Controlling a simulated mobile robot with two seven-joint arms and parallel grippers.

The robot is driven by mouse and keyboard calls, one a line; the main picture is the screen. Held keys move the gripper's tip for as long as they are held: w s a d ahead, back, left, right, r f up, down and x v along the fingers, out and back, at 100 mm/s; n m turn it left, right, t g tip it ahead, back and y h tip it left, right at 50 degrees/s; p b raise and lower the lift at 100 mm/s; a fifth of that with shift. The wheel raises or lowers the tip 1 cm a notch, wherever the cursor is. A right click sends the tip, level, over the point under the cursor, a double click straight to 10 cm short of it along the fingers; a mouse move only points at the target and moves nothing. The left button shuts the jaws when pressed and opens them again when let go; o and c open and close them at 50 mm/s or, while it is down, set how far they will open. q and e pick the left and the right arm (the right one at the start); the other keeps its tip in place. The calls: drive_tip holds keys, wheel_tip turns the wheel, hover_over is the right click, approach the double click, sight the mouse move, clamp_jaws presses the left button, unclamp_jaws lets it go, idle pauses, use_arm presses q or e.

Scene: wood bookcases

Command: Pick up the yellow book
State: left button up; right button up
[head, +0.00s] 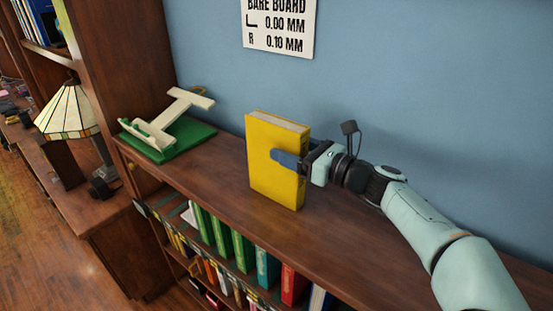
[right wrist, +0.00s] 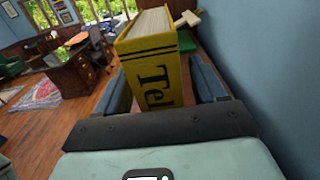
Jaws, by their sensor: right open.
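The yellow book (head: 272,170) stands upright on top of the wooden bookcase. My right gripper (head: 290,160) comes in from the right at the book's spine end, and one blue finger lies across its front cover. In the right wrist view, the yellow book (right wrist: 155,75) stands between the two blue fingers of the gripper (right wrist: 162,95), its spine lettering facing the camera. The gripper is open around it, with a gap showing on the left side. The far finger is hidden behind the book in the head view. My left gripper is not in view.
Several books fill the shelves below. A blue wall (head: 400,80) with a sign (head: 279,25) rises behind. A lamp (head: 68,112) stands at far left.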

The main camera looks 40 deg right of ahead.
drive_tip(key=shift+x, duration=1.2)
drive_tip(key=shift+d, duration=0.1)
drive_tip(key=shift+s, duration=0.1)
clamp_jaws()
drive_tip(key=shift+r, duration=0.25)
